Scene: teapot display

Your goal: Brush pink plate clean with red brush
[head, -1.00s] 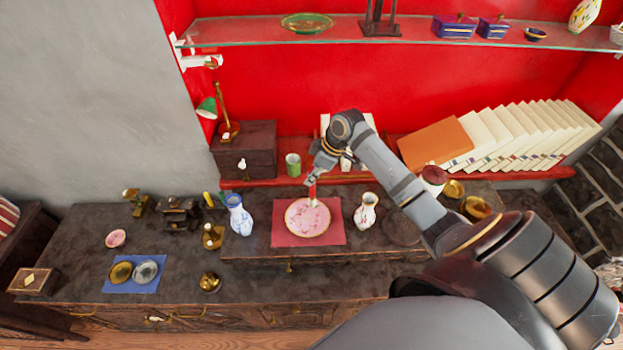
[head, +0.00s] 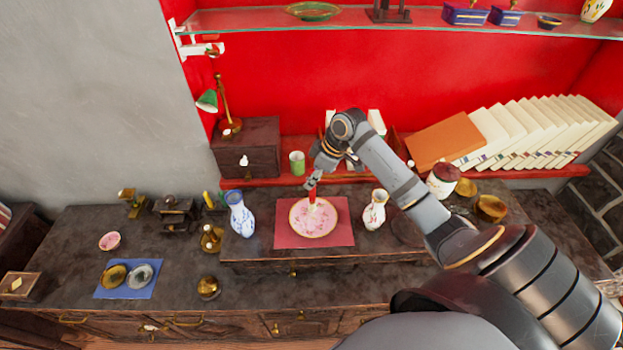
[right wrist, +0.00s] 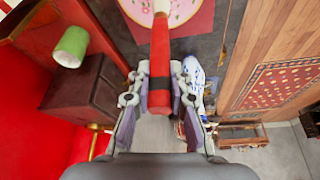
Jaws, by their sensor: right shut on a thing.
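The pink plate (head: 314,219) lies on a red mat (head: 342,239) on the dark counter, between two vases. Its pink face with a pale pattern shows in both now views, partly cut off at the top of the right wrist view (right wrist: 180,8). My right gripper (head: 314,184) is above the back of the plate. My left gripper is out of view.
A blue-and-white vase (head: 241,216) stands left of the mat and a white floral vase (head: 375,212) right of it. A green cup (head: 297,162) and dark box (head: 247,150) are behind. A glass shelf (head: 400,23) hangs above.

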